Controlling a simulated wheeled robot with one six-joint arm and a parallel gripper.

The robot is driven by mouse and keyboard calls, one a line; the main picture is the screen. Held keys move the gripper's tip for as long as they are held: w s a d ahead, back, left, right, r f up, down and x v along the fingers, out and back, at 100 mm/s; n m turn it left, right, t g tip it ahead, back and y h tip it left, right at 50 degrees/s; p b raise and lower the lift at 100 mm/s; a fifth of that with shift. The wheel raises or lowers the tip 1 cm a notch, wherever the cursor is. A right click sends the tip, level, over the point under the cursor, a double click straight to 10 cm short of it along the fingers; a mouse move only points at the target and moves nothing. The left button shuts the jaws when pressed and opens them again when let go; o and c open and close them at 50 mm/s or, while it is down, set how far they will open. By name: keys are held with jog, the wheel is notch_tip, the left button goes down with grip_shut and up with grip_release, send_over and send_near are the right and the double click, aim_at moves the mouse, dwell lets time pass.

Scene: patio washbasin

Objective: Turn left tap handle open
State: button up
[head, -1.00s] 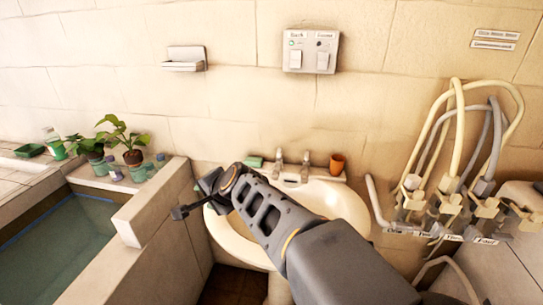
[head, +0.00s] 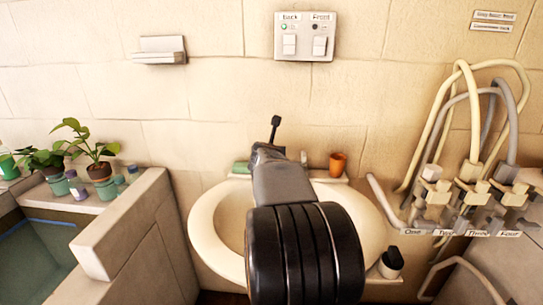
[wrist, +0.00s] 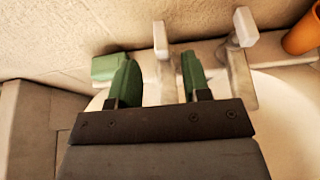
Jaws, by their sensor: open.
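The left tap handle (wrist: 160,40) is a pale upright lever on the basin's back ledge in the wrist view. My gripper (wrist: 158,58) is open, its two green fingers apart, and the left tap appears between and beyond them. I cannot tell whether either finger touches it. The right tap (wrist: 243,28) stands to the right, outside the fingers; its top also shows in the head view (head: 304,158). In the head view my arm hides the left tap and the fingers.
A green soap block (wrist: 103,67) lies left of the left tap, close to my left finger. An orange cup (wrist: 303,36) stands right of the taps. The white basin (head: 203,222) is below my arm. The wall (head: 220,110) is close behind the taps.

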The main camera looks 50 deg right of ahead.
jog(key=x, duration=0.8)
jog(key=shift+w+d+f+b, duration=0.1)
jog(key=shift+w+d+b, duration=0.1)
jog(key=shift+b, duration=0.2)
jog(key=shift+c, duration=0.2)
grip_shut()
